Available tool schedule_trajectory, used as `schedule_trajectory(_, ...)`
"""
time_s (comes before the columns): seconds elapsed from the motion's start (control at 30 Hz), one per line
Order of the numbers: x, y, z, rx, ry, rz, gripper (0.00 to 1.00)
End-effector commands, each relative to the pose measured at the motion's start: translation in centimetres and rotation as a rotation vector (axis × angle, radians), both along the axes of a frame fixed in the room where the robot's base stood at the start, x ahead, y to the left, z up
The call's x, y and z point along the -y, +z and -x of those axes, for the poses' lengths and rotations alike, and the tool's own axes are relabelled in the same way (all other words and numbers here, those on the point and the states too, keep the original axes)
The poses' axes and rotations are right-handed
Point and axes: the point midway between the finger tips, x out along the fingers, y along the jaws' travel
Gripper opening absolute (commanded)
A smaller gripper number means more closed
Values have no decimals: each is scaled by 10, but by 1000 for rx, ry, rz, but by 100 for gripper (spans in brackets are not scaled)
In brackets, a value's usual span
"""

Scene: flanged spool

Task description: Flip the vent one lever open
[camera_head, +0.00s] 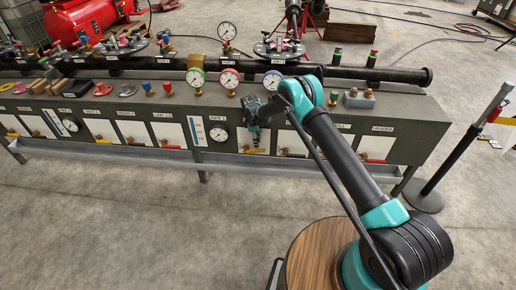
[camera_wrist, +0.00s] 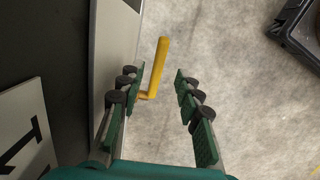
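A yellow lever (camera_wrist: 157,70) with a bent foot stands out from the panel in the wrist view. My gripper (camera_wrist: 154,84) is open, with its green-padded fingers on either side of the lever and a gap on both sides. In the head view my gripper (camera_head: 252,136) is at the panel front, just above a yellow lever (camera_head: 255,151). A white label plate (camera_wrist: 22,128) shows only part of its lettering in the wrist view, so I cannot read which lever this is.
The grey bench (camera_head: 418,128) carries a row of gauges, valves and more coloured levers, including a red one (camera_head: 376,161). A low rail (camera_head: 108,148) runs along its front. A post on a round base (camera_head: 424,196) stands to the right. The floor in front is clear.

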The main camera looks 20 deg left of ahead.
Motion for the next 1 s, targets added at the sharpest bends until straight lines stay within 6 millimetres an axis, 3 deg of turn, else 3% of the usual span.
schedule_trajectory(0.2, -5, 42, 2, 0, 0, 0, 34)
schedule_trajectory(0.4, -8, 62, 2, 0, 0, 0, 34)
schedule_trajectory(1.0, 0, 68, -1, -2, -9, -5, 34)
